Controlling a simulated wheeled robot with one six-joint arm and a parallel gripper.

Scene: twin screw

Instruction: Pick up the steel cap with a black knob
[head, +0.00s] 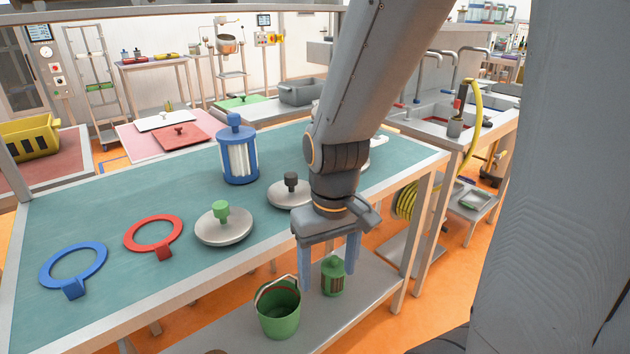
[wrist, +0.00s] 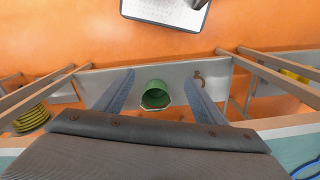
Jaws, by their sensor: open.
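The steel cap with a black knob (head: 291,190) lies on the teal table top in the head view, just left of my arm. Its steel disc (head: 284,199) is partly hidden behind my arm on the right. My gripper (head: 330,266) is open and empty, fingers pointing down, in front of the table's near edge and apart from the cap. The wrist view shows the open fingers (wrist: 159,88) over the lower shelf, and the cap does not show there.
A steel cap with a green knob (head: 223,228), a blue lantern-like cylinder (head: 238,152), a red ring (head: 153,233) and a blue ring (head: 73,264) are on the table. A green bucket (head: 278,312) and a small green canister (head: 333,277) stand on the lower shelf.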

